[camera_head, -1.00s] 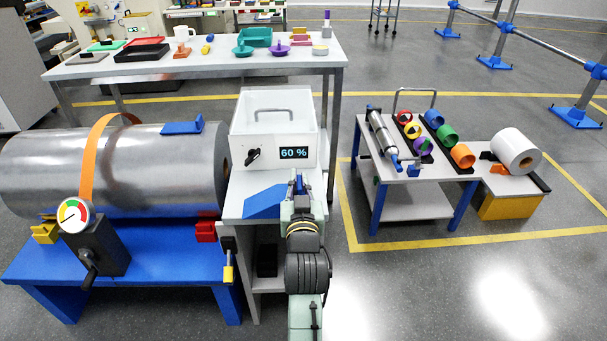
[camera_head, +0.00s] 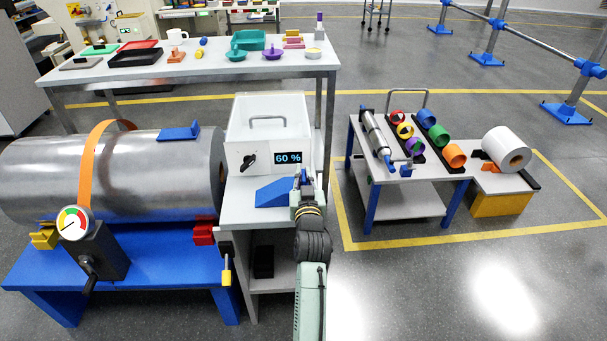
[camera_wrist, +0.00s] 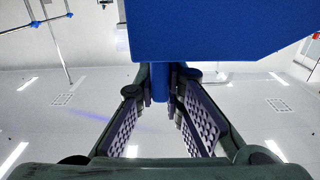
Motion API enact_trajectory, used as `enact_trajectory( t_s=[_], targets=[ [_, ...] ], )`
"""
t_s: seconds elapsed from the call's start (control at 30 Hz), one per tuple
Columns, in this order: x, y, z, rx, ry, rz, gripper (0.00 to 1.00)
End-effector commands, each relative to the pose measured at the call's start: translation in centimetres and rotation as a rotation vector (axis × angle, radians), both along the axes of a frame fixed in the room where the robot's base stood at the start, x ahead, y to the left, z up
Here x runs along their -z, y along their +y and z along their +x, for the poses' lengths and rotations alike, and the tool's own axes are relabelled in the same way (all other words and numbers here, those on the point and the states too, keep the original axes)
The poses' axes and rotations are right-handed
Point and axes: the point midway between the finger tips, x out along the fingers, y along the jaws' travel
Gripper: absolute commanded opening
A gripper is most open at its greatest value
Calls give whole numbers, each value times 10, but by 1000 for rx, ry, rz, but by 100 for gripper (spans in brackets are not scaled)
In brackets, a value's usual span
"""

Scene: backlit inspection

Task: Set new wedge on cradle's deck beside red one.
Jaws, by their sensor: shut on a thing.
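A blue wedge (camera_head: 275,193) is held by my gripper (camera_head: 301,182) over the white stand, right of the cradle. In the wrist view the wedge (camera_wrist: 205,30) fills the top, and its blue peg sits between my fingers (camera_wrist: 161,88). The cradle (camera_head: 150,262) is a blue bench carrying a large metal cylinder (camera_head: 150,178). The red wedge (camera_head: 205,232) sits at the right of the cradle's deck, by the cylinder's underside. A yellow wedge (camera_head: 44,238) sits at the left end. Another blue piece (camera_head: 180,131) rests on top of the cylinder.
A white box (camera_head: 268,135) reading 60 % stands on the white stand (camera_head: 235,208) behind the held wedge. A dark block with a gauge (camera_head: 74,222) and an orange strap (camera_head: 90,165) are at the cradle's front left. A low cart (camera_head: 410,203) stands right; floor between is clear.

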Motion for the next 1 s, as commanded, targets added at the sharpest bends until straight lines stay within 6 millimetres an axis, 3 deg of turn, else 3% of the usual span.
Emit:
enact_trajectory(
  t_s=[0.23, 0.27, 0.53, 0.9, 1.0],
  targets=[
    [4, 0, 0, 0, -3, 0, 0],
    [4, 0, 0, 0, 0, 0, 11],
    [3, 0, 0, 0, 0, 0, 29],
    [-2, 0, 0, 0, 0, 0, 29],
    [2, 0, -12, 0, 0, 1, 29]
  ],
)
